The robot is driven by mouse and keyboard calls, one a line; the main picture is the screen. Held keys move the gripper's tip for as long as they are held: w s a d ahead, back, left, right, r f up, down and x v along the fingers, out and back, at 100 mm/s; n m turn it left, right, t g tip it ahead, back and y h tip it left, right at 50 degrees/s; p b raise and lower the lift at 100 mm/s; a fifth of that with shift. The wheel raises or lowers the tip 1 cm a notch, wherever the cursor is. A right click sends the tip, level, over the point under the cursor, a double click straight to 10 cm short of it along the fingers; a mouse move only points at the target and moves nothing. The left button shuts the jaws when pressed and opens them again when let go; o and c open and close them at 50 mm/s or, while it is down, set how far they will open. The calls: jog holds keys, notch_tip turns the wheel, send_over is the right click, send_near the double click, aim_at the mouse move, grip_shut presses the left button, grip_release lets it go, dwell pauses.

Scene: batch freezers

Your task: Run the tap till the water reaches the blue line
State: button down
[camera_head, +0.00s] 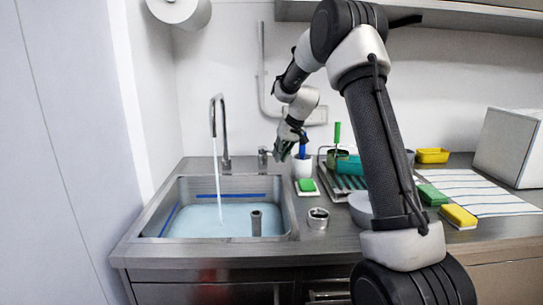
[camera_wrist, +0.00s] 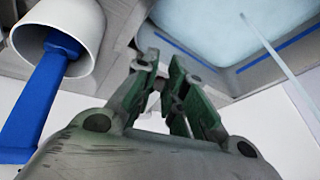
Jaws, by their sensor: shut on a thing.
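The tap (camera_head: 224,135) stands at the back of the steel sink (camera_head: 288,215), and a stream of water (camera_head: 217,180) runs from its spout. Pale blue water (camera_head: 225,218) stands in the basin. Its surface lies a little below the blue line (camera_head: 235,196) on the back wall, with a strip of bare steel between. The wrist view also shows the water (camera_wrist: 235,30) and the blue line (camera_wrist: 275,49). My gripper (camera_head: 278,152) is at the tap's lever (camera_head: 263,156), right of the spout. Its fingers (camera_wrist: 172,72) are shut on the lever; the contact is mostly hidden.
A grey standpipe (camera_head: 256,223) rises from the basin. Close right of my gripper stands a white cup (camera_head: 301,168) with a blue-handled brush. A green sponge (camera_head: 307,185), a metal ring (camera_head: 318,218) and a drying rack (camera_head: 333,185) with dishes stand on the counter. Sponges lie farther right.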

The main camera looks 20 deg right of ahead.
jog(key=shift+w+d+n+g+y, duration=0.2)
jog(key=shift+d+n, duration=0.35)
jog(key=shift+d, duration=0.2)
jog(key=shift+w+d+n+g+y, duration=0.1)
jog(key=shift+w+d+n+y, duration=0.1)
jog(key=shift+d+n, duration=0.4)
jog(key=shift+w+d+n+g+y, duration=0.1)
jog(key=shift+w+d+n+y, duration=0.1)
jog(key=shift+d+n, duration=0.45)
jog(key=shift+d, duration=0.25)
jog(key=c, duration=1.5)
grip_release()
jog(key=shift+o, duration=0.2)
jog(key=shift+r, duration=0.1)
jog(key=v, duration=1.1)
jog(key=shift+r, duration=0.4)
jog(key=shift+s+d, duration=0.15)
